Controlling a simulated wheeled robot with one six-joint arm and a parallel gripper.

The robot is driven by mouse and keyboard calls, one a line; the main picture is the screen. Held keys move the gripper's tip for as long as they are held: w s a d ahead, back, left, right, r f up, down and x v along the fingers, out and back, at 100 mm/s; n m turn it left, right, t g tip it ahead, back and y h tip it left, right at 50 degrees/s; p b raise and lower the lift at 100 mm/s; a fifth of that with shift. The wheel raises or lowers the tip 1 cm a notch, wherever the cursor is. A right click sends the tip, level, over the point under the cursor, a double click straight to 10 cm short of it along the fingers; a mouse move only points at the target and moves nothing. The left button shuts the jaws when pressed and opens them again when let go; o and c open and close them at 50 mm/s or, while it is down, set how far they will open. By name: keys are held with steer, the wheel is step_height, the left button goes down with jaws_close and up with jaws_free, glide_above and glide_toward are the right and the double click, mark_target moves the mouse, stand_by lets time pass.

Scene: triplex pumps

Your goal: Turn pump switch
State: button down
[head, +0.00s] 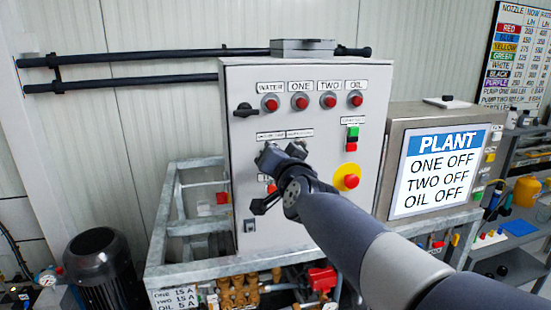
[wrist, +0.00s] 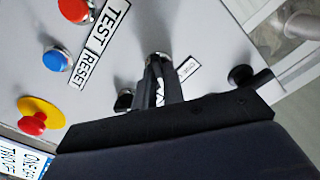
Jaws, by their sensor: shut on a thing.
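My gripper (head: 268,156) reaches to the middle of the grey control panel (head: 240,185), just below two small white labels. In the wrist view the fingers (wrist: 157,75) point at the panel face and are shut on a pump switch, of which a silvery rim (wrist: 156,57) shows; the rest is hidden. It seems to be the left one of a pair. A second black switch (wrist: 124,99) shows beside the fingers, apart from them. The plant sign (head: 440,170) reads ONE OFF, TWO OFF, OIL OFF.
Red lamps or buttons labelled WATER, ONE, TWO and OIL line the panel's top. A yellow-backed red stop button (head: 347,177) sits right of my arm. A black rotary handle (head: 243,110) juts out at upper left. TEST and RESET buttons (wrist: 57,60) are close to the fingers.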

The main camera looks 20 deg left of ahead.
steer(key=shift+m, duration=1.1)
steer(key=c, duration=1.5)
jaws_free()
steer(key=v, duration=1)
steer(key=shift+s+d, duration=0.3)
steer(key=shift+f, duration=0.1)
